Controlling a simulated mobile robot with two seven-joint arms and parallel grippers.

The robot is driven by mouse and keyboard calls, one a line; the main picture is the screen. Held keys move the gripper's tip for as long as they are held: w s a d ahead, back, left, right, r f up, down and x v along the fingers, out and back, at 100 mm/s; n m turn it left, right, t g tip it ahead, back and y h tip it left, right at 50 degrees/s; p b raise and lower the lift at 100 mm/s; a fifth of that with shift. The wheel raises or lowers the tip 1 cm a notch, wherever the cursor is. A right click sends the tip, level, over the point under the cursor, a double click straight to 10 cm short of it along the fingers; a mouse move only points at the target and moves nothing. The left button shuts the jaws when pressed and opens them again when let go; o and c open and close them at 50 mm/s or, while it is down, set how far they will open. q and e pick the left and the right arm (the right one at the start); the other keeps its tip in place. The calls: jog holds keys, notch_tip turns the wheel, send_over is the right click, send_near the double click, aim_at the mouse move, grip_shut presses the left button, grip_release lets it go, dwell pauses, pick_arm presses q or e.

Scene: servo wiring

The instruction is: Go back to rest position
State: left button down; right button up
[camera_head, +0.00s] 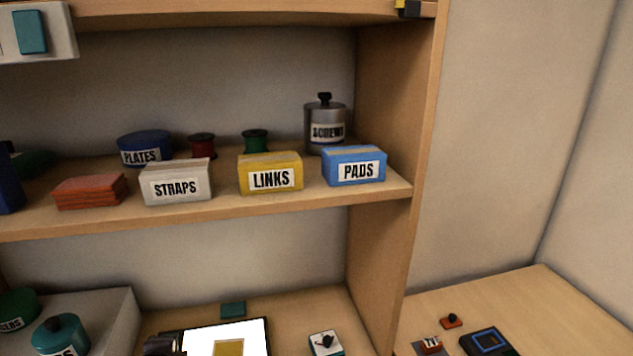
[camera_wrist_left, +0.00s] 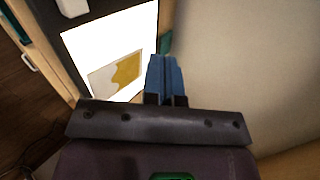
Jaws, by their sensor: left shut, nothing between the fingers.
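My left gripper (camera_wrist_left: 165,80) shows in the left wrist view, with its two blue fingers together and nothing between them. It points toward a wall-like pale surface, beside a bright white panel (camera_wrist_left: 100,45) with a yellow and pale patch. In the head view the same kind of white panel (camera_head: 257,340) with a yellow square lies at the bottom. A dark object (camera_head: 162,345) overlaps its left edge; I cannot tell what it is. My right gripper is in neither view.
A shelf (camera_head: 330,200) holds boxes marked STRAPS (camera_head: 176,183), LINKS (camera_head: 270,174) and PADS (camera_head: 354,166), plus a SCREWS canister (camera_head: 325,125). Below stand a teal-and-white part (camera_head: 325,344) and teal jar (camera_head: 60,335). A dark blue-marked device (camera_head: 487,341) lies on the right table.

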pick_arm(q)
jog(key=s+d+f+n+h+b, duration=0.1)
jog(key=s+f+n, duration=0.2)
jog(key=s+n, duration=0.2)
jog(key=s+d+f+n+t+h+b, duration=0.1)
jog(key=s+f+n, duration=0.3)
jog(key=s, duration=0.5)
jog(key=s+d+f+n+b, duration=0.1)
jog(key=s+f+n, duration=0.3)
jog(key=s+n, duration=0.2)
jog(key=shift+s+d+f+h, duration=0.2)
jog(key=shift+s+d+h, duration=0.2)
jog(key=shift+s, duration=0.5)
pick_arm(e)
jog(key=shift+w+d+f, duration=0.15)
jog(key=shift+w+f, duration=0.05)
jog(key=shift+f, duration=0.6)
pick_arm(q)
jog(key=shift+a, duration=0.15)
